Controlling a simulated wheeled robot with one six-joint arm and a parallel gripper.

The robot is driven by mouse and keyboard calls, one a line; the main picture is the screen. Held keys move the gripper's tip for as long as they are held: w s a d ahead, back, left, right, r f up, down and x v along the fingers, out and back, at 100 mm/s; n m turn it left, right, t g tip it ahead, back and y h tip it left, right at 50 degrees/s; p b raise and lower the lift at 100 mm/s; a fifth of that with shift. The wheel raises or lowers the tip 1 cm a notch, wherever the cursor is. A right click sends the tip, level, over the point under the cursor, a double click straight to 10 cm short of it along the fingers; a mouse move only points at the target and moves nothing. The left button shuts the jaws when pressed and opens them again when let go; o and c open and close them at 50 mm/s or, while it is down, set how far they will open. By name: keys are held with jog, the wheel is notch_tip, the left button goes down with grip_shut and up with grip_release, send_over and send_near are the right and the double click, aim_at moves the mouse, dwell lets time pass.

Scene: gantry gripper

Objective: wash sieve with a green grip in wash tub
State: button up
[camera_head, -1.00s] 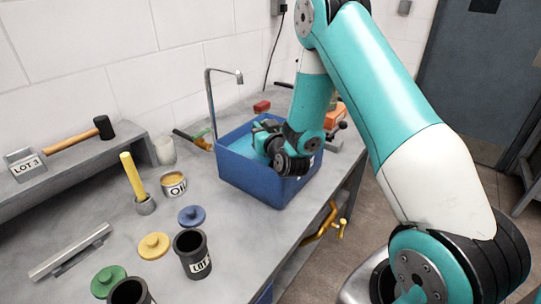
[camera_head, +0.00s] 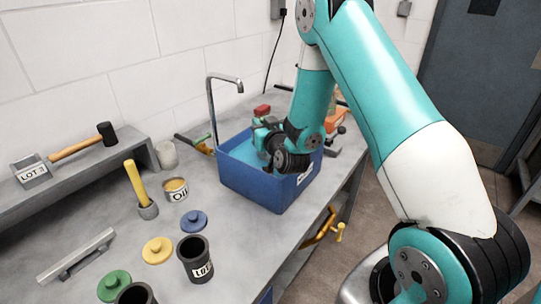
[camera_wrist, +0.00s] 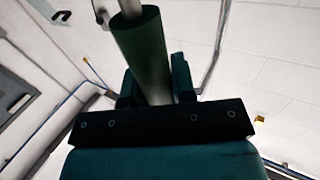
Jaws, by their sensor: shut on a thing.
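The blue wash tub (camera_head: 262,192) stands on the grey bench, with light blue content showing inside it. My gripper (camera_head: 264,140) is over and partly inside the tub, and its lower end is hidden by the tub's wall and my wrist. In the wrist view my gripper (camera_wrist: 155,85) is shut on a dark green cylindrical grip (camera_wrist: 146,55). A paler shaft continues from the grip's far end at the top of that view. The sieve's mesh end does not show in either view.
A grey tap (camera_head: 212,100) rises behind the tub. A red block (camera_head: 262,110) lies behind it, and tools (camera_head: 195,143) lie to its left. The bench's right edge is close.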

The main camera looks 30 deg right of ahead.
notch_tip(320, 180, up, 10)
jog(key=p, duration=0.9)
jog(key=shift+r, duration=0.25)
dwell(0.6)
